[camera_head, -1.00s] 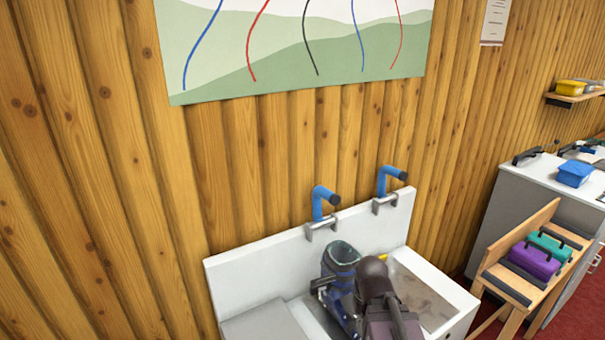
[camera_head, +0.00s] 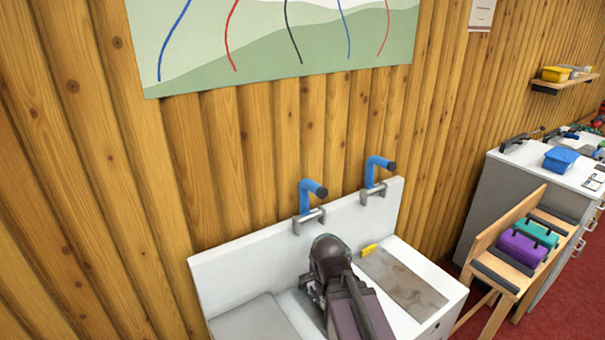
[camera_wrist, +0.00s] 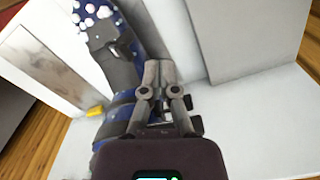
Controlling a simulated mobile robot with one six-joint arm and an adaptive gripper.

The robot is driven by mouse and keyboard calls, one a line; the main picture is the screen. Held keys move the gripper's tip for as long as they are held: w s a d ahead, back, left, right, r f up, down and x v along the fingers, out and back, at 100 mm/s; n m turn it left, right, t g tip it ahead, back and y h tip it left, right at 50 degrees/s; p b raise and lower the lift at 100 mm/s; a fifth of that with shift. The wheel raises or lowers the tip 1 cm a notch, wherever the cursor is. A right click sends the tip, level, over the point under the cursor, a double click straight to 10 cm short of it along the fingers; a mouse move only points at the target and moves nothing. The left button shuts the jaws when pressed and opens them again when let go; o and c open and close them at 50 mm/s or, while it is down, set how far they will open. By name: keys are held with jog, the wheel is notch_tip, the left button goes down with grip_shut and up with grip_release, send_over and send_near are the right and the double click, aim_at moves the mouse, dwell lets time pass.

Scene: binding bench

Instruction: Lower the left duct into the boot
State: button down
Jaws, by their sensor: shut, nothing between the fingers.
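The left duct (camera_head: 306,198) is a blue bent pipe with a dark open end. It stands up in a grey bracket on the white bench's back panel, its mouth turned to the right. The boot (camera_wrist: 97,32), dark grey and blue with white dots, stands on the bench in the wrist view. In the head view it is mostly hidden behind my arm. My gripper (camera_wrist: 158,72) is shut and empty, close to the boot; whether they touch is unclear. The head view does not show my fingertips clearly.
A similar right duct (camera_head: 376,174) stands beside the left one. A yellow piece (camera_head: 369,249) and a grey-brown panel (camera_head: 408,284) lie on the bench's right. A wooden rack (camera_head: 520,255) with purple and teal boxes stands farther right.

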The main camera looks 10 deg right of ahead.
jog(key=w+r+n+t+y+p, duration=0.1)
jog(key=w+r+t+p, duration=0.1)
jog(key=w+r+p, duration=0.85)
jog(key=w+r+n+t+p, duration=0.1)
jog(key=w+r+n+p, duration=0.1)
jog(key=w+r+p, duration=0.85)
jog(key=n+t+p, duration=0.1)
jog(key=t+p, duration=0.1)
jog(key=p, duration=0.6)
send_near(301, 173)
jog(key=shift+s+d+r+y, duration=0.1)
jog(key=shift+s+r+y, duration=0.1)
jog(key=shift+s+r, duration=0.25)
jog(key=shift+s+d+r+y, duration=0.1)
jog(key=shift+s+r+y, duration=0.15)
jog(key=shift+s, duration=0.35)
jog(key=shift+f, duration=0.1)
jog(key=b+x, duration=0.9)
jog(key=shift+a+f, duration=0.1)
jog(key=shift+f, duration=0.3)
jog(key=shift+w, duration=0.1)
